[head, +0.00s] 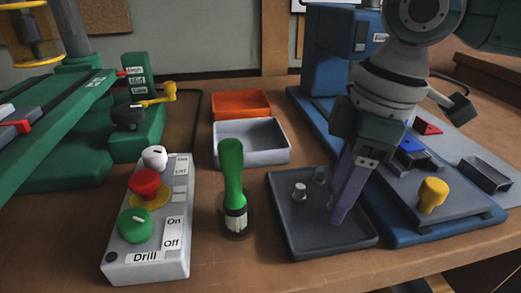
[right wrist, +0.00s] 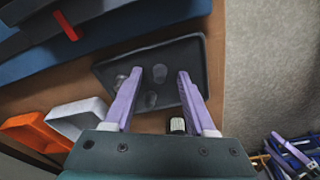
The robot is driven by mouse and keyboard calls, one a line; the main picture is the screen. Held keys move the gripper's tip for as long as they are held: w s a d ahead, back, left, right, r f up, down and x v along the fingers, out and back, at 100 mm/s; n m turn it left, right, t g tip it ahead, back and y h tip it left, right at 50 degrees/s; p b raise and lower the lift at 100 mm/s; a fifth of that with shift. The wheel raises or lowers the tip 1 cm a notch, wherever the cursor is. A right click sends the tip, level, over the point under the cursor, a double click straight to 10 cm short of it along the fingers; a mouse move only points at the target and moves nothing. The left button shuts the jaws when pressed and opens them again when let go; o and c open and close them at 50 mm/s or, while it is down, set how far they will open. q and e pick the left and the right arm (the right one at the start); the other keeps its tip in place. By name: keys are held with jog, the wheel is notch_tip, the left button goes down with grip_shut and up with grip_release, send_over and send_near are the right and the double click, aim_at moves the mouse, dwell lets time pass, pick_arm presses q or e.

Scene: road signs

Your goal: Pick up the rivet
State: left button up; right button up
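Small grey metal rivets stand in a dark shallow tray (head: 345,245). In the head view one rivet (head: 300,190) is left of my right gripper (head: 338,217), and another rivet (head: 320,175) is behind it, close to the finger. In the right wrist view the tray (right wrist: 194,45) holds three rivets: one (right wrist: 160,73) and another (right wrist: 151,100) appear between the spread fingers, and a third (right wrist: 121,80) is by the left finger. My right gripper (right wrist: 160,72) is open and empty, pointing down over the tray. My left gripper is not in view.
A green-handled brush (head: 231,170) stands left of the tray. Beyond it are a grey bin (head: 250,155) and an orange bin (head: 241,104). A drill control box (head: 150,235) is at left. A blue machine with a yellow knob (head: 433,192) is close at right.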

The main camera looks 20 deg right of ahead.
grip_shut()
dwell(0.6)
jog(key=shift+r, duration=0.6)
notch_tip(320, 180, up, 19)
jog(key=p, duration=0.3)
jog(key=shift+p, duration=0.3)
